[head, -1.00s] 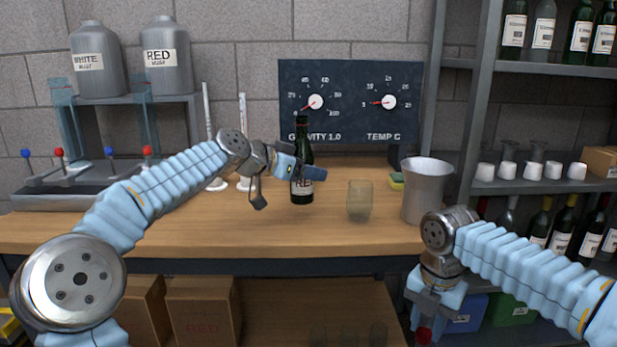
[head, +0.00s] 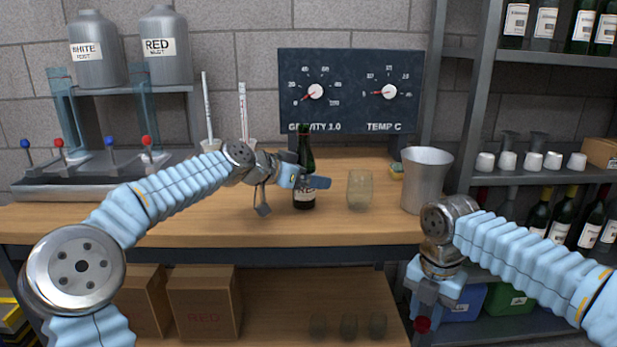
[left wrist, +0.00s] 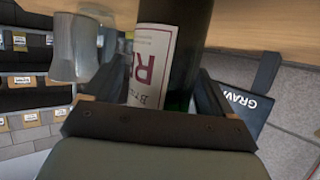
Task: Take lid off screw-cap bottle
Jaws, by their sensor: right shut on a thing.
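The dark green screw-cap bottle (head: 305,157) stands upright over the workbench, its cream label partly hidden by my left gripper (head: 308,182). In the left wrist view the bottle (left wrist: 186,55) and its label sit between the fingers of my left gripper (left wrist: 160,105), which is shut on it. The bottle's top is dark and small; I cannot make out its rim. My right gripper (head: 424,312) points down in front of the bench, well to the right of the bottle, shut on a small red cap (head: 422,325).
A glass (head: 360,190) stands just right of the bottle, with a metal bucket (head: 426,178) farther right. A gauge board (head: 350,90) is behind. A tap tray (head: 95,180) is at the left. The front of the bench (head: 200,228) is clear.

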